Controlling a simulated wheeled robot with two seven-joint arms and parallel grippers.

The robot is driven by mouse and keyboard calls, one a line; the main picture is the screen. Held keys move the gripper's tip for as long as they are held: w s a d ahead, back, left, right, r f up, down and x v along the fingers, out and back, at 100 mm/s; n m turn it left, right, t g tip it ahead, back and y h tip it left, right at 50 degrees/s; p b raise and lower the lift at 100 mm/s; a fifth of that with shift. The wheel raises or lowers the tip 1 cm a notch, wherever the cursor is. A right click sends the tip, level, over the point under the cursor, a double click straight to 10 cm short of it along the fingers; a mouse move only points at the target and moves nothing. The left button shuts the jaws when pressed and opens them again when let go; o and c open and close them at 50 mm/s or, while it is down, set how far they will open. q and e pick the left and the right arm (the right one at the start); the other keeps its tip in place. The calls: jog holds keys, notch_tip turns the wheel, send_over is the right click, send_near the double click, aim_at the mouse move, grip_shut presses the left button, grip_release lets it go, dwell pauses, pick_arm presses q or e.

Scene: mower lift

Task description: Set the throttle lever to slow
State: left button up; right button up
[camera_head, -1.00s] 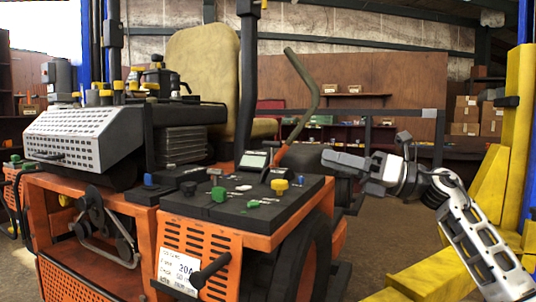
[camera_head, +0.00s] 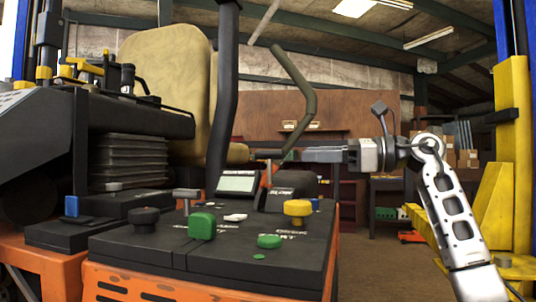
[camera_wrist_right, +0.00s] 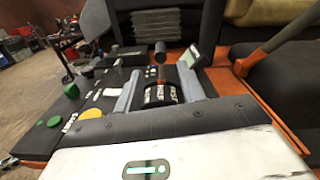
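My right gripper (camera_head: 308,155) comes in from the right above the right side of the black control panel (camera_head: 140,247). In the right wrist view its two grey fingers (camera_wrist_right: 159,72) are spread with a gap between them. What looks like the throttle lever, with a black knob (camera_wrist_right: 160,47) and a short stem, shows in that gap, beyond the fingertips and apart from them. A dark curved housing with white lettering (camera_wrist_right: 160,94) lies below it; I cannot read the lettering. In the head view an orange stem (camera_head: 268,174) stands beside the black housing (camera_head: 290,184). My left gripper is out of view.
A small display (camera_head: 238,183), a yellow knob (camera_head: 297,209), green knobs (camera_head: 202,226) and a grey T-handle (camera_head: 187,194) crowd the panel. A tall black post (camera_head: 225,90) and a green-grey bent bar (camera_head: 300,90) rise behind. A yellow lift post (camera_head: 515,150) stands right.

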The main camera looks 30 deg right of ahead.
aim_at(272, 154)
jog(key=x, duration=1)
jog(key=shift+p, duration=0.3)
jog(key=shift+c, duration=0.3)
grip_shut()
jog(key=s+a+n, duration=0.1)
jog(key=a+n, duration=0.1)
jog(key=s+a+f+n+b, duration=0.1)
jog(key=s+a+n, duration=0.1)
jog(key=n, duration=0.1)
jog(key=shift+s+f+b, duration=0.15)
jog(key=shift+s+b, duration=0.15)
jog(key=shift+s, duration=0.05)
jog(key=shift+s+a+n, duration=0.15)
jog(key=shift+a+n, duration=0.1)
jog(key=shift+n, duration=0.05)
jog(key=shift+f, duration=0.1)
